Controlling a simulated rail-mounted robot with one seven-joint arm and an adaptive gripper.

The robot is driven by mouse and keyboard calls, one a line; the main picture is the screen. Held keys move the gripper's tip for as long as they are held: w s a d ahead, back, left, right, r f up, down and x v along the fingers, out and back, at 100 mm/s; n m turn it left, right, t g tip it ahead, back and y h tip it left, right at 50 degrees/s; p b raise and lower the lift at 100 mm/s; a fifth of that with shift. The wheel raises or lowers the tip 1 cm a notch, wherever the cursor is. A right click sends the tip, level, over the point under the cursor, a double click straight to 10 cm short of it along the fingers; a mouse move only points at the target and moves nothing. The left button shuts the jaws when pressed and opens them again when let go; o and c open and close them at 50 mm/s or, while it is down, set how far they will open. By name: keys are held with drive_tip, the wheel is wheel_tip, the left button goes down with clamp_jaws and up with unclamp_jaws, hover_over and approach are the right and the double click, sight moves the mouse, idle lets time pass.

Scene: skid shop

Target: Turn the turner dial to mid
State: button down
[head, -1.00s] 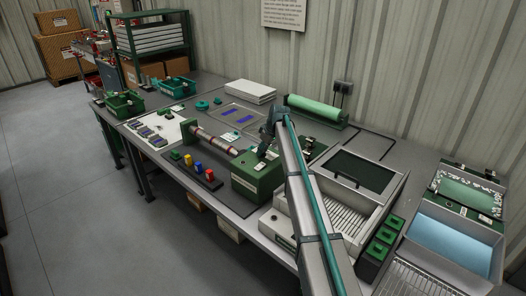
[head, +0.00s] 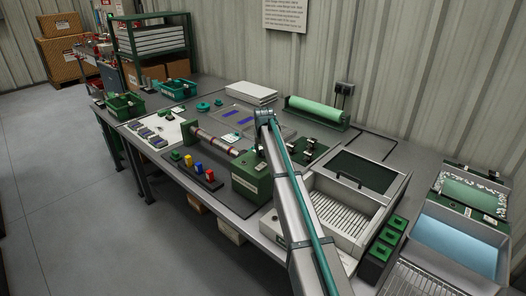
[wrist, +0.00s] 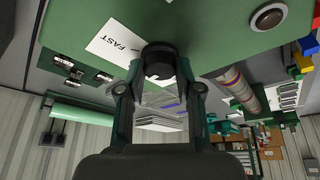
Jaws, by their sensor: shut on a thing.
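The turner is the green box (head: 250,184) with a striped horizontal bar (head: 215,139) reaching left from it in the head view. In the wrist view its green face (wrist: 220,30) fills the top. A round black dial (wrist: 158,58) stands on that face beside a white label (wrist: 117,39) reading FAST. My gripper (wrist: 159,78) has one finger on each side of the dial and is shut on it. The dial's pointer and any other label marks are hidden or unreadable. In the head view my arm largely hides the gripper and dial.
A round button (wrist: 268,17) sits on the same face. A rack of coloured blocks (head: 192,171) stands in front of the bar. A grey tray unit (head: 345,207) stands close to the right. A green roller (head: 318,112) lies behind.

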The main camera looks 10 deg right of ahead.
drive_tip(key=shift+m, duration=0.4)
drive_tip(key=c, duration=0.8)
unclamp_jaws()
drive_tip(key=shift+o, duration=0.2)
drive_tip(key=v, duration=1.2)
drive_tip(key=shift+a, duration=0.25)
drive_tip(key=shift+w, duration=0.1)
